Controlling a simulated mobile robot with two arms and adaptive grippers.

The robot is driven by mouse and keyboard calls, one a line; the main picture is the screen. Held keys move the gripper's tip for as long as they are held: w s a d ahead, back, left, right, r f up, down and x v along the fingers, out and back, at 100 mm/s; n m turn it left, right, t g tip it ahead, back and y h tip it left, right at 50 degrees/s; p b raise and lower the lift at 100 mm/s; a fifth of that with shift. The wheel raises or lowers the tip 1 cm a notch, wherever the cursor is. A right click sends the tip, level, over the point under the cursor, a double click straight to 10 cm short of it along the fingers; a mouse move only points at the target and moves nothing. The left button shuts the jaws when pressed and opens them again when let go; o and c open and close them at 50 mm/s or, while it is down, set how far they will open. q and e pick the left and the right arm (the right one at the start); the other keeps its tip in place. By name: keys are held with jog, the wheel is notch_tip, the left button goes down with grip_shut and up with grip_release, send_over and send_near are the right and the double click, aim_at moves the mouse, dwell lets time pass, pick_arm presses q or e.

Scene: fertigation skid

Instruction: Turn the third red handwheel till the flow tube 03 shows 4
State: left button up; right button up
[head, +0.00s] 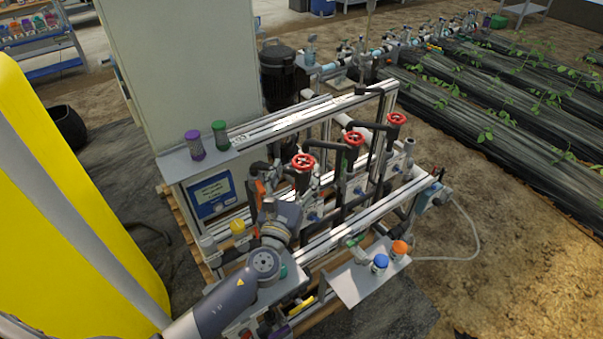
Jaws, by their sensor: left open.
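Three red handwheels stand in a row on the skid: the nearest (303,162), the middle one (354,138) and the farthest (396,119) at the right. Their numbers cannot be read, so I cannot tell from labels which is the third. My left gripper (268,178) is open, left of the nearest handwheel and apart from the other two. Its fingers are small and partly lost among dark skid parts. No flow tube reading can be made out. My right gripper is not in view.
Metal rails (345,222) and pipes crowd the skid around the wheels. A front shelf (352,285) holds a blue-capped jar (379,263) and an orange-capped jar (399,250). Purple (194,145) and green (220,135) containers stand at the back. Bare soil lies right.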

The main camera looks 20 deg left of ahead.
aim_at(303, 161)
pick_arm(q)
jog(key=s+a+f+m+g+h+b, duration=0.25)
jog(key=a+m+h+b, duration=0.2)
jog(key=h, duration=0.25)
jog(key=shift+m, duration=0.35)
jog(key=x, duration=1.1)
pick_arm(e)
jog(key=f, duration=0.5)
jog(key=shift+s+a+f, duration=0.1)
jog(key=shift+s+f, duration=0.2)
pick_arm(q)
jog(key=shift+s, duration=0.1)
jog(key=c, duration=1.1)
jog(key=shift+r, duration=0.1)
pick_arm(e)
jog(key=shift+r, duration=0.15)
